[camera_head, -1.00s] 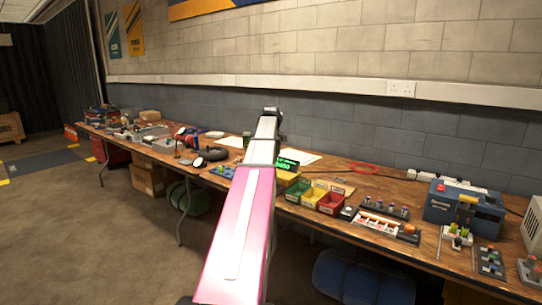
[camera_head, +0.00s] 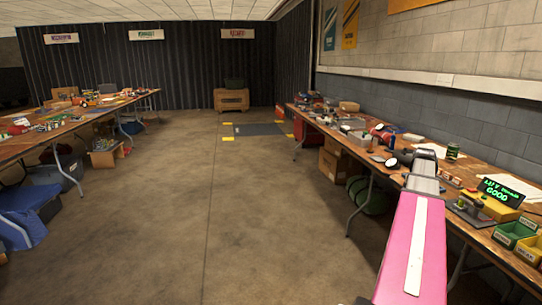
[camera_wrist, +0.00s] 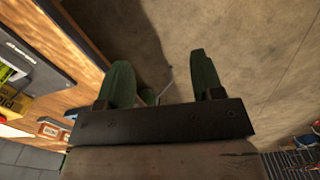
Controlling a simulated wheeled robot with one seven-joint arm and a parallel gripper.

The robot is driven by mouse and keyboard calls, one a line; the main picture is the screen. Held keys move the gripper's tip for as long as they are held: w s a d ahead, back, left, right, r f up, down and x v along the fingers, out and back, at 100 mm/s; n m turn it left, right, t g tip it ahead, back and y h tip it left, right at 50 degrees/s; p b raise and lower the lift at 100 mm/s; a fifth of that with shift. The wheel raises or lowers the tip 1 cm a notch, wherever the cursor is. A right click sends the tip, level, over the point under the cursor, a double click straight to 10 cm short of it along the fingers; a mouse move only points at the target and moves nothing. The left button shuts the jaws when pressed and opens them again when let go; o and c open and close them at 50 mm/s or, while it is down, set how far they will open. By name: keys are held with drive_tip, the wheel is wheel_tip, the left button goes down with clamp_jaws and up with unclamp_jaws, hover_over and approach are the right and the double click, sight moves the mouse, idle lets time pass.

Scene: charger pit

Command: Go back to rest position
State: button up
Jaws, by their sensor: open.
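My gripper (camera_wrist: 160,78) shows in the wrist view with its two green fingers spread wide apart. Nothing is held between them, and bare floor lies beyond them. In the head view my pink and grey arm reaches out at the right, over the near edge of the right-hand workbench (camera_head: 358,153). The gripper's fingers cannot be made out in that view.
A green-lit display (camera_head: 505,190) and green bins (camera_head: 514,234) stand on the right bench. Another cluttered table (camera_head: 72,124) is at the left. Open concrete floor (camera_head: 235,215) lies between. A wooden crate (camera_head: 231,99) stands at the far end.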

drive_tip(key=s+a+f, duration=0.2)
drive_tip(key=a+f, duration=0.5)
drive_tip(key=a, duration=0.8)
drive_tip(key=s+a+f, duration=0.3)
drive_tip(key=a+f, duration=0.4)
drive_tip(key=a, duration=0.8)
drive_tip(key=s+a+f, duration=0.3)
drive_tip(key=a+f, duration=0.5)
drive_tip(key=a, duration=0.7)
drive_tip(key=shift+a+n, duration=0.3)
drive_tip(key=shift+a, duration=0.05)
